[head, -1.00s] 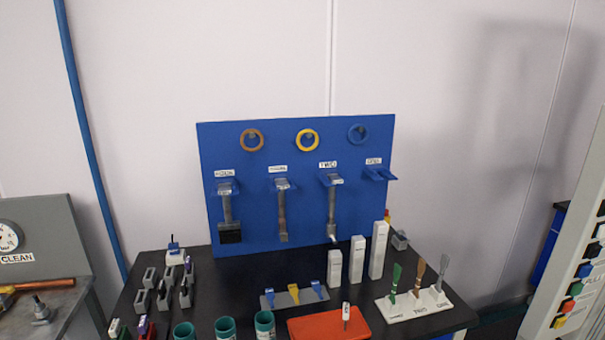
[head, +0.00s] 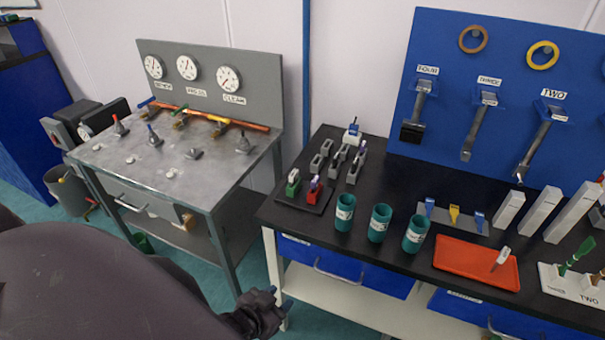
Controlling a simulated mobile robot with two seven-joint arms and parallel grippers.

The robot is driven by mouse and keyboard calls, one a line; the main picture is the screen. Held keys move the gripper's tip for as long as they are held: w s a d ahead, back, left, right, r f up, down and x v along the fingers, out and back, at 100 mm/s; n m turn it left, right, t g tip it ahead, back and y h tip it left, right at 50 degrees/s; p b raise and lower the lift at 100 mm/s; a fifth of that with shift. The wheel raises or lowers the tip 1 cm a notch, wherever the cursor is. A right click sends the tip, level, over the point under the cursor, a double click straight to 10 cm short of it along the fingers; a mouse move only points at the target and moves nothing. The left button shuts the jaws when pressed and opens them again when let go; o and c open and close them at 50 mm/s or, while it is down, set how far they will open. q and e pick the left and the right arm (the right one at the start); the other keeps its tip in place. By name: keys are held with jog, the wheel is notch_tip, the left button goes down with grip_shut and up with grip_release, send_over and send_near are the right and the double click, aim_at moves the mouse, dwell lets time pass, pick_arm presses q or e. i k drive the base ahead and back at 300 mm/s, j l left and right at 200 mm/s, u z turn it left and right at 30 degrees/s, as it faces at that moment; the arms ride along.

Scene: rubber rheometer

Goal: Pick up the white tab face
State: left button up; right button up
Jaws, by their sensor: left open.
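I cannot tell for sure which thing is the white tab face. A small upright piece with a white face (head: 501,258) stands in the orange tray (head: 452,272) on the black bench. Small flat white pieces (head: 171,173) lie on the grey metal table. A white block with a blue top (head: 352,136) stands at the back left of the bench. My left gripper (head: 268,308) is open, low in front of the bench's left leg and apart from all of these. Its fingers are dark and small in view. My right gripper is out of view.
The black bench (head: 400,180) holds teal cups (head: 380,222), grey holders (head: 338,160), white blocks (head: 540,215) and a blue tool board (head: 505,110). The grey table (head: 140,185) carries gauges (head: 187,67) and a gap separates it from the bench.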

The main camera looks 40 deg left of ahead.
aim_at(292, 179)
jog(key=j+u, duration=0.4)
jog(key=j, duration=0.2)
jog(key=j+u, duration=0.4)
jog(key=j, duration=0.15)
